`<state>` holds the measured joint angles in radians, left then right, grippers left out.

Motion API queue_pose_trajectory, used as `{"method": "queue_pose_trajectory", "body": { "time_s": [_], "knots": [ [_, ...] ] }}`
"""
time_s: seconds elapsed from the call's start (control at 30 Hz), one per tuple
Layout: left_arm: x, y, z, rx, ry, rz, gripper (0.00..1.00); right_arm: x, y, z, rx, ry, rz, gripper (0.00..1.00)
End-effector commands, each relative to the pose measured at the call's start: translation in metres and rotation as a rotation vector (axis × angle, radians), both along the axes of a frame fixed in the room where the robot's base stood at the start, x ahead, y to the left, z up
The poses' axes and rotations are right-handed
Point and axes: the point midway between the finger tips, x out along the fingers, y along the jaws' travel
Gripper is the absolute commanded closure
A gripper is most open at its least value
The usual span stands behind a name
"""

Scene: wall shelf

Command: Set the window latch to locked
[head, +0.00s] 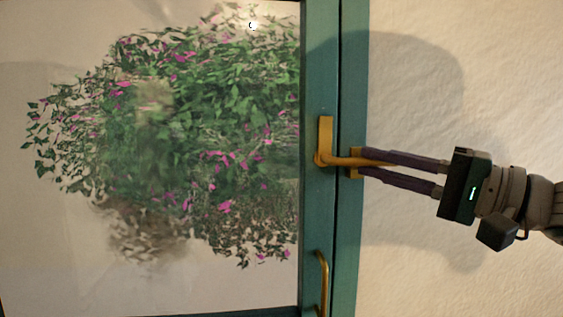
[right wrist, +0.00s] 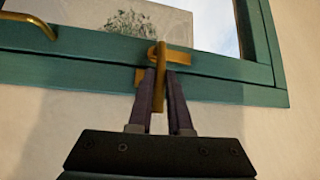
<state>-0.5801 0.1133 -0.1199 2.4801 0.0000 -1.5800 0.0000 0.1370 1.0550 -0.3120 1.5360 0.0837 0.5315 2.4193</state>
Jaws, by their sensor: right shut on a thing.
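The window latch (head: 345,161) is a brass lever on a brass plate (head: 325,138) fixed to the teal window frame. In the head view the lever points right, roughly horizontal, across the gap to a brass catch (head: 355,163) on the outer frame. My right gripper (head: 365,162) comes in from the right with its purple fingers on either side of the lever's end, shut on it. In the right wrist view the fingers (right wrist: 159,90) straddle the brass lever (right wrist: 158,60), which runs down between them. My left gripper is not in view.
A curved brass handle (head: 322,280) sits lower on the window frame (head: 320,215). The glass at left shows a bush with pink flowers. The textured wall (head: 420,270) right of the frame is clear apart from my arm and its shadow.

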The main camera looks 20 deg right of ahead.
Motion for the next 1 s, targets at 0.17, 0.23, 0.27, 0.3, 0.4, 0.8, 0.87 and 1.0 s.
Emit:
{"method": "queue_pose_trajectory", "body": {
  "time_s": [0.17,0.23,0.27,0.3,0.4,0.8,0.87,1.0],
  "knots": [
    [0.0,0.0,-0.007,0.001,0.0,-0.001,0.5,0.0,0.0,-0.005,0.034,-0.008,0.0,1.0],
    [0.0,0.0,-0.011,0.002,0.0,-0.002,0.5,0.0,0.0,-0.008,0.061,-0.014,-0.001,1.0],
    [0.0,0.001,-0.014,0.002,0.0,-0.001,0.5,0.0,0.0,-0.009,0.075,-0.017,-0.001,1.0],
    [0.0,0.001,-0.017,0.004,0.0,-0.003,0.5,0.0,0.0,-0.011,0.098,-0.022,-0.001,1.0],
    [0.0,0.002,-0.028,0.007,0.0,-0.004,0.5,0.001,0.001,-0.017,0.165,-0.038,-0.002,1.0],
    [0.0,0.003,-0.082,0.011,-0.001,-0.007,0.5,0.003,0.011,-0.041,0.525,-0.125,-0.001,1.0],
    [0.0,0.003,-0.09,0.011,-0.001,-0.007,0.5,0.003,0.012,-0.044,0.582,-0.138,-0.001,1.0],
    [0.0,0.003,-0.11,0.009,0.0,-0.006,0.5,0.005,0.018,-0.051,0.712,-0.169,0.0,1.0]
  ]
}}
